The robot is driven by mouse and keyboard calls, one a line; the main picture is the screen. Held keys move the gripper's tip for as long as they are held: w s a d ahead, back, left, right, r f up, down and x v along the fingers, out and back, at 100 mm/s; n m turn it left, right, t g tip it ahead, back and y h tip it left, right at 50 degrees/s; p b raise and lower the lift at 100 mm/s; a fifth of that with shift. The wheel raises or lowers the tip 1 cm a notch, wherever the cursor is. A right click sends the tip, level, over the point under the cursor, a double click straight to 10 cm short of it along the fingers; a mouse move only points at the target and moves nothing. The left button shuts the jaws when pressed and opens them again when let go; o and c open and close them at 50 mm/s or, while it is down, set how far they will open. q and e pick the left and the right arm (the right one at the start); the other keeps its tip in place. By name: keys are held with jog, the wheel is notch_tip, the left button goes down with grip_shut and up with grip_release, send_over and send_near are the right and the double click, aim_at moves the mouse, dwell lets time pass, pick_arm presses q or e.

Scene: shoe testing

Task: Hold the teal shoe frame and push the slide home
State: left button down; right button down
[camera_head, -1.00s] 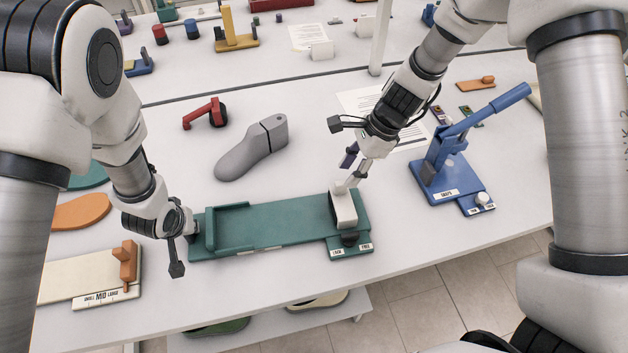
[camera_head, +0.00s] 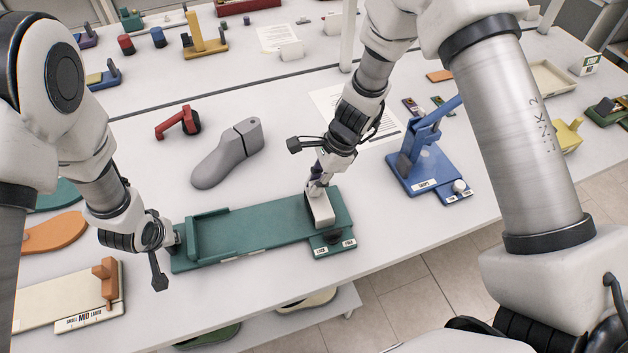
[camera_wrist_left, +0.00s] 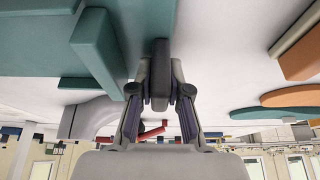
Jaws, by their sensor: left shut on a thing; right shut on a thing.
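The teal shoe frame (camera_head: 255,230) lies flat on the front table, with a raised stop at its left end. A white slide (camera_head: 321,209) sits near its right end. A dark knob (camera_head: 331,238) is on a side tab by two small labels. My left gripper (camera_head: 172,240) is at the frame's left end. In the left wrist view its fingers are shut on a dark grey tab (camera_wrist_left: 160,72) beside the teal frame (camera_wrist_left: 98,48). My right gripper (camera_head: 314,188) is shut on the slide's far end; its fingertips are partly hidden.
A grey shoe last (camera_head: 228,153) and a red clamp-like tool (camera_head: 180,123) lie behind the frame. A blue lever press (camera_head: 430,165) stands to the right. A cream sizing board (camera_head: 62,300) and orange sole (camera_head: 55,232) are at left. The table's front edge is close.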

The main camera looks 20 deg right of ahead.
jog(key=a, duration=0.6)
jog(key=shift+w, duration=0.15)
jog(key=shift+d, duration=0.1)
jog(key=c, duration=1.1)
grip_release()
jog(key=shift+d+r, duration=0.1)
jog(key=v, duration=1.1)
jog(key=shift+d+r, duration=0.25)
jog(key=shift+r, duration=0.1)
